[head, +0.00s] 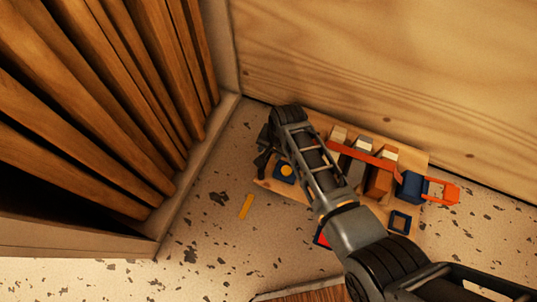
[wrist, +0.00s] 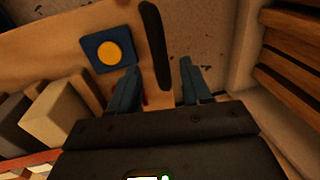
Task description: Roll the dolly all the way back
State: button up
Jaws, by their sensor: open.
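A flat wooden board, which looks like the dolly (head: 415,160), lies on the speckled floor against the back panel. My gripper (head: 264,150) is over the board's left end, open. In the wrist view its fingers (wrist: 158,85) are apart, with a dark upright bar (wrist: 154,45) between and beyond them; I cannot tell whether they touch it. My arm hides the board's middle.
A slatted wooden unit (head: 100,100) stands close on the left, with a pale base edge. A wooden panel (head: 380,60) closes the back. A yellow strip (head: 246,206) is on the floor. An orange handle-like piece (head: 441,191) is at the right. Floor at front left is clear.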

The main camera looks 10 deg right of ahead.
aim_at(269, 155)
jog(key=shift+w+a+f+b, duration=0.15)
jog(key=shift+f+b, duration=0.25)
jog(key=shift+f, duration=0.55)
jog(key=shift+w+a+f+b, duration=0.15)
jog(key=shift+f+b, duration=0.2)
jog(key=shift+f, duration=0.55)
jog(key=shift+s, duration=0.1)
jog(key=shift+c, duration=0.4)
grip_shut()
